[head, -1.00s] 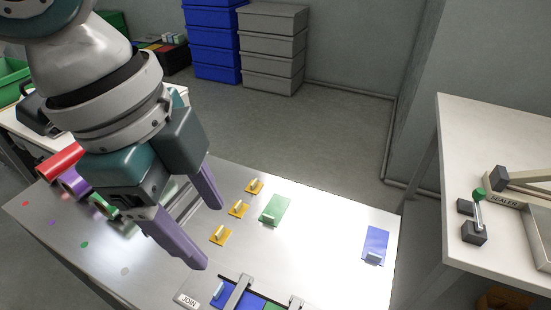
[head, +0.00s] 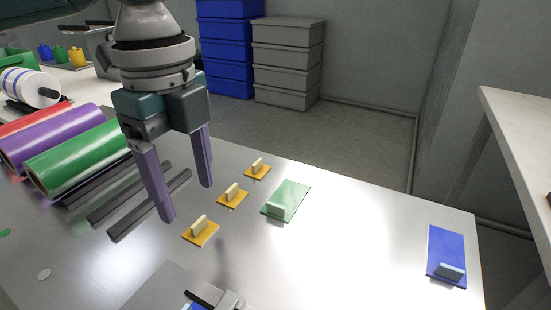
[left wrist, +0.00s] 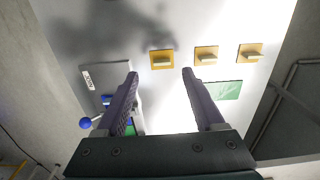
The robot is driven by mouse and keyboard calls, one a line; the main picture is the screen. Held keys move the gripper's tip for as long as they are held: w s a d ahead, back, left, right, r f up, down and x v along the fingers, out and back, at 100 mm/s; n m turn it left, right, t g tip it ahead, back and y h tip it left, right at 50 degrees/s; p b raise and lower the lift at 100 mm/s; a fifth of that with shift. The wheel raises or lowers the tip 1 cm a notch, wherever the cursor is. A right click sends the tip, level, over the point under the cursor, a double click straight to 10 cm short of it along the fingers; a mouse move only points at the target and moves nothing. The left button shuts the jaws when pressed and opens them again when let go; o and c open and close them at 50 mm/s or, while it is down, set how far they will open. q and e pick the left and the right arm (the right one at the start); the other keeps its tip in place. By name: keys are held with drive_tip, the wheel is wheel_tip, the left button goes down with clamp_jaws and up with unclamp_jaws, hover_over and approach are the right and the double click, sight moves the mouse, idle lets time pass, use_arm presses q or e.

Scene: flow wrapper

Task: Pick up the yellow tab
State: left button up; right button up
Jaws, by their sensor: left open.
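Three yellow tabs lie in a row on the metal table in the head view: a near one (head: 200,233), a middle one (head: 233,196) and a far one (head: 257,170). Each is a flat yellow plate with a pale upright grip. They also show in the left wrist view as a left one (left wrist: 161,60), a middle one (left wrist: 206,56) and a right one (left wrist: 250,52). My left gripper (head: 188,202) is open and empty, fingers pointing down, above the table and to the left of the tabs. In the left wrist view its fingers (left wrist: 163,75) are spread apart. My right gripper is not in view.
A green plate (head: 287,201) with a grip lies right of the tabs, and a blue plate (head: 446,255) farther right. Red, purple (head: 60,138) and green rolls lie at left beside dark bars (head: 150,205). The table between green and blue plates is clear.

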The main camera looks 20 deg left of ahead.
sight(197, 221)
use_arm(q)
wheel_tip(197, 221, down, 5)
drive_tip(key=shift+w+d+f+b, duration=0.1)
drive_tip(key=shift+f+b, duration=0.05)
drive_tip(key=shift+b, duration=0.6)
clamp_jaws()
